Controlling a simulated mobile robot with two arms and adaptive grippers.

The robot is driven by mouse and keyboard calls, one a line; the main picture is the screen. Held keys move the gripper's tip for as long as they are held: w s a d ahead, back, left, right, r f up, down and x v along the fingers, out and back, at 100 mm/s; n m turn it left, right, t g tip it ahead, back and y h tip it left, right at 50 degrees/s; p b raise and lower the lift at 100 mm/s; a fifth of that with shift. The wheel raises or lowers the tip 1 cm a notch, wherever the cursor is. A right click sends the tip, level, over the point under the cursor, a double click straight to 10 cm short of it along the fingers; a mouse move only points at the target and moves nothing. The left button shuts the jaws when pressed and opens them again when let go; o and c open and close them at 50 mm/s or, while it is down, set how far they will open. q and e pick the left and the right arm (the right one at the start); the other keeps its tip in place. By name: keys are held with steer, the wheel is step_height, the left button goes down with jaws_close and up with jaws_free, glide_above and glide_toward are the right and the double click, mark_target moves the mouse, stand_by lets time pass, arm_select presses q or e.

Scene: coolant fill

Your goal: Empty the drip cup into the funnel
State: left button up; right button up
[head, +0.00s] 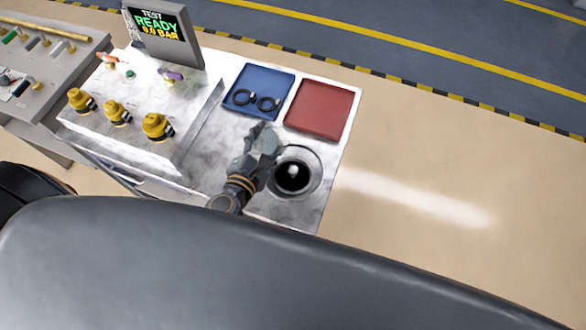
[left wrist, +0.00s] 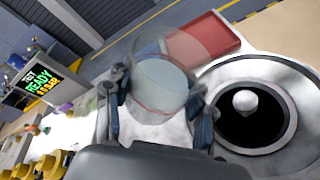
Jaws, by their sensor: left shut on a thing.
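My left gripper (head: 262,145) is shut on the drip cup, just left of the funnel in the head view. In the left wrist view the drip cup (left wrist: 160,85) is a clear, round cup with pale bluish contents, held between the two fingers (left wrist: 160,112). The funnel (head: 312,164) is a round grey ring with a dark opening, set in the metal bench top. It also shows right of the cup in the left wrist view (left wrist: 290,140), with a small white shape in its opening. How far the cup is tilted I cannot tell. My right gripper is not in view.
A blue tray (head: 268,76) with two black rings and a red tray (head: 322,108) lie behind the funnel. To the left are a test panel with yellow knobs (head: 157,126) and a screen (head: 158,30) reading READY, 0.0 BAR. Open floor lies to the right.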

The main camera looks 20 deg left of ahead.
arm_select(q)
steer(key=shift+f+m+b, duration=0.2)
steer(key=shift+m+b, duration=0.1)
steer(key=shift+b, duration=0.3)
steer(key=shift+f+m+t+y+b, duration=0.15)
steer(key=shift+m+t+y+b, duration=0.2)
steer(key=shift+b, duration=0.3)
steer(key=shift+r+m+t+b, duration=0.25)
steer(key=shift+r+m+b, duration=0.2)
steer(key=shift+m+b, duration=0.15)
stand_by(0.6)
steer(key=shift+d+f+m+t+y+b, duration=0.15)
steer(key=shift+f+m+t+y+b, duration=0.2)
steer(key=shift+m+b, duration=0.7)
stand_by(0.4)
steer(key=shift+s+d+f+m+t+b, duration=0.25)
steer(key=shift+d+f+m+b, duration=0.15)
steer(key=shift+d, duration=0.25)
stand_by(0.7)
steer(key=shift+d+r+m+t+p, duration=0.25)
steer(key=shift+r+m+t+p, duration=0.15)
steer(key=shift+m, duration=0.4)
stand_by(0.5)
steer(key=shift+f, duration=0.1)
